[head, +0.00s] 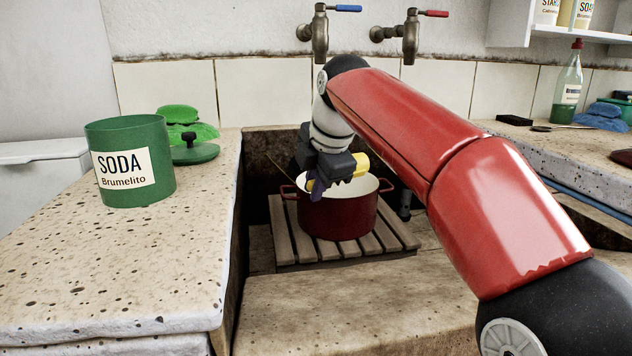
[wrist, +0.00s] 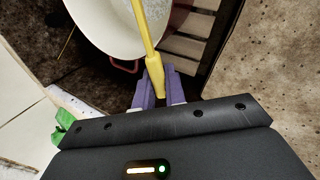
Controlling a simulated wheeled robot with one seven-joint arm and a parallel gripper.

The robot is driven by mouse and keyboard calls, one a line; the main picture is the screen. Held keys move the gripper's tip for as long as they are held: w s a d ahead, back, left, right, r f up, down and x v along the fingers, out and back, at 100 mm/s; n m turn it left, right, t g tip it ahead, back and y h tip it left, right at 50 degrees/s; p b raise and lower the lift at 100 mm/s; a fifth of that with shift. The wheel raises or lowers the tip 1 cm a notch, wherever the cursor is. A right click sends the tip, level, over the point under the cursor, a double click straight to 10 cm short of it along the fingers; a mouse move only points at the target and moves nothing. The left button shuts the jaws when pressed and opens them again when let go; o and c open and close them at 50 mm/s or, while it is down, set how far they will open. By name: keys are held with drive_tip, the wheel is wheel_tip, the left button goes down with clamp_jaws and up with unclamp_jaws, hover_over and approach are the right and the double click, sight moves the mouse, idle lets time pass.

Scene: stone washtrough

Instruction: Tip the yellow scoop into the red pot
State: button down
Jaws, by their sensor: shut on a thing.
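The red pot (head: 338,215) stands upright on a wooden slatted rack in the stone trough; its inside is white. My gripper (head: 318,188) is above the pot's left side, its purple fingers shut on the yellow scoop (head: 359,163). In the wrist view the fingers (wrist: 156,90) grip the end of the scoop's handle (wrist: 145,38), which reaches out over the open pot (wrist: 103,22). The scoop's bowl lies outside the wrist view. In the head view my gripper hides much of the scoop, so its tilt and contents cannot be told.
The slatted rack (head: 296,247) lies under the pot. A green SODA tin (head: 130,185) stands on the left ledge, beside a green lid (head: 195,153) and green cloth (head: 178,115). Two taps (head: 320,38) are on the wall behind. A bottle (head: 567,88) stands at the right.

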idle(0.3)
drive_tip(key=shift+f+b, duration=0.3)
drive_tip(key=shift+b, duration=0.8)
drive_tip(key=shift+w+d+r+g+y+p, duration=0.15)
drive_tip(key=shift+r+g+y+p, duration=0.1)
drive_tip(key=shift+r+p, duration=0.25)
drive_tip(key=shift+d+r+g+y+p, duration=0.15)
drive_tip(key=shift+r+y+p, duration=0.1)
drive_tip(key=shift+r, duration=0.4)
drive_tip(key=shift+w+d+r+m+g+y+p, duration=0.1)
drive_tip(key=shift+r+m+g+y+p, duration=0.35)
drive_tip(key=shift+r+y+p, duration=0.45)
drive_tip(key=shift+r+p, duration=0.15)
drive_tip(key=shift+p, duration=1.65)
